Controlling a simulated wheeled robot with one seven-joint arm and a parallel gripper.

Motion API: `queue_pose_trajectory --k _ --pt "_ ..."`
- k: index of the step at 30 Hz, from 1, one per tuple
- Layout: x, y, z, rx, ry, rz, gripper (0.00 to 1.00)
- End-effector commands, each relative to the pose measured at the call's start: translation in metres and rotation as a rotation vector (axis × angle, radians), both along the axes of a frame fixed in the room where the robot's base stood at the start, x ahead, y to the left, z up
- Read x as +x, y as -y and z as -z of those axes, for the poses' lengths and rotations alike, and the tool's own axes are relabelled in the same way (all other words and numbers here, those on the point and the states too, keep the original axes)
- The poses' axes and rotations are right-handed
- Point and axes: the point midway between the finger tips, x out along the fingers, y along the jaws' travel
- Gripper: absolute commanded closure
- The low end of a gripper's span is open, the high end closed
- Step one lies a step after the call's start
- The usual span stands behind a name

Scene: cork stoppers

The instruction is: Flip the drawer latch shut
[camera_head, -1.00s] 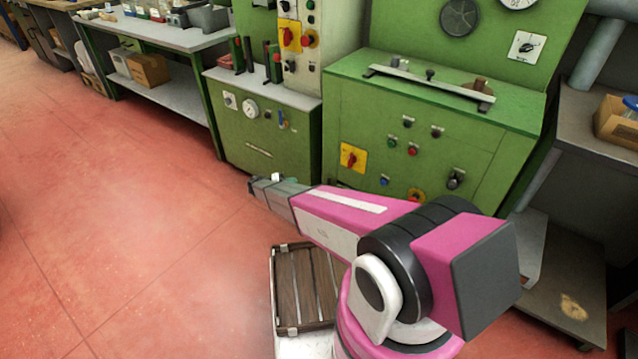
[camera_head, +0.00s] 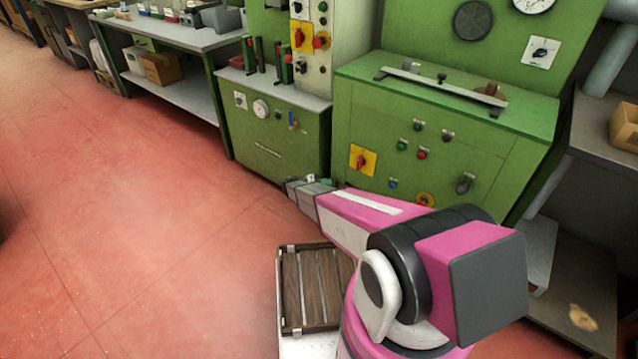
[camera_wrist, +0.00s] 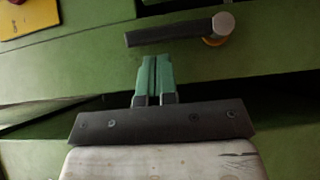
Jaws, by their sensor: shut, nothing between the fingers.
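In the wrist view a dark bar-like latch handle (camera_wrist: 172,33) lies nearly level on a green panel. A round metal end with a brass-coloured piece below it is at its right. My gripper (camera_wrist: 155,62) is shut and empty, its green fingertips together just below the middle of the handle in the picture. A gap seems to show between the tips and the handle, but I cannot judge the depth. In the head view my gripper (camera_head: 293,188) is in front of the green cabinets. I cannot make out the latch there.
A green cabinet with gauges (camera_head: 275,145) and a larger green machine (camera_head: 440,130) stand close beyond my arm. A slatted wooden crate (camera_head: 315,290) is beside my arm's base. A workbench (camera_head: 185,38) stands at the back left. The red floor at left is clear.

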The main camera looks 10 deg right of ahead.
Motion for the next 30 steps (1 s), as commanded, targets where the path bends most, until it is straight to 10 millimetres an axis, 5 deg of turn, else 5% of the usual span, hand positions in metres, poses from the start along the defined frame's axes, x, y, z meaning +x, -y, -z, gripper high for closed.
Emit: queue_pose_trajectory --k 30 --pt "-0.0118 0.0115 -0.0029 0.106 0.106 0.001 1.0"
